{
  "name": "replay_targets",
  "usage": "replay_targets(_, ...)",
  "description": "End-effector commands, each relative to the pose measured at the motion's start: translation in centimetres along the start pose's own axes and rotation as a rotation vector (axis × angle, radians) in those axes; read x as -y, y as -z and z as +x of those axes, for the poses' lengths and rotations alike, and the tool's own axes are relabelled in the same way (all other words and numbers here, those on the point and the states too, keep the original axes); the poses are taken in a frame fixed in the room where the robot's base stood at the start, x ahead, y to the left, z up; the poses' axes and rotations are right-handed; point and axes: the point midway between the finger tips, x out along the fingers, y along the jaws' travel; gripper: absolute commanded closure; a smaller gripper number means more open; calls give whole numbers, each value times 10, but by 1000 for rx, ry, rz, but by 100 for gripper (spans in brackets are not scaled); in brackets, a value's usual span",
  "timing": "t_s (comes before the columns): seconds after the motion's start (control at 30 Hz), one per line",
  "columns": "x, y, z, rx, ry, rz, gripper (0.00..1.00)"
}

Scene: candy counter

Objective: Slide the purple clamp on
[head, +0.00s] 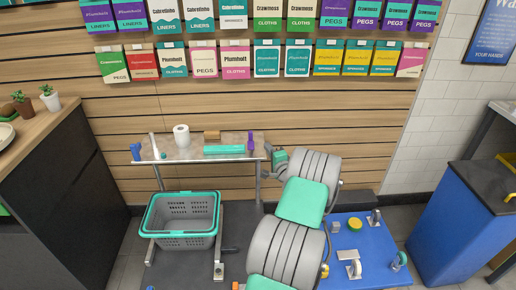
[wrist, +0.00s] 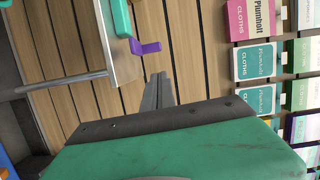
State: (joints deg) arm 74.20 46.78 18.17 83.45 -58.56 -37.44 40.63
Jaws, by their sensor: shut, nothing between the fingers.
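The purple clamp (head: 251,141) stands upright at the right end of the small wall table, beside the end of a teal bar (head: 224,150). In the wrist view the purple clamp (wrist: 146,47) shows as an L shape by the table edge, close to the teal bar (wrist: 116,16); whether they touch is unclear. My gripper (wrist: 160,77) is shut and empty, its fingertips a short way from the clamp. In the head view the fingers are too small to make out.
The table (head: 185,148) also holds a paper roll (head: 181,135), a brown block (head: 212,135), a white bottle (head: 154,146) and a blue item (head: 135,151). A grey basket (head: 182,218) with a teal rim stands below. Hanging packets (head: 236,60) line the slatted wall.

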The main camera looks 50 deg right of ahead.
Motion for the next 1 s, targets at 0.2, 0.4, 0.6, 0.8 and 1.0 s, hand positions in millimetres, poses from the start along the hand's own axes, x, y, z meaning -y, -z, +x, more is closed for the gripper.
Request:
replay_targets(0.2,-10,27,-9,-58,38,53,100)
replay_targets(0.4,-10,26,-9,-57,35,51,100)
replay_targets(0.6,-10,26,11,-53,35,48,100)
replay_targets(0.8,-10,28,53,-51,34,47,100)
replay_targets(1.0,-8,28,95,-52,34,48,100)
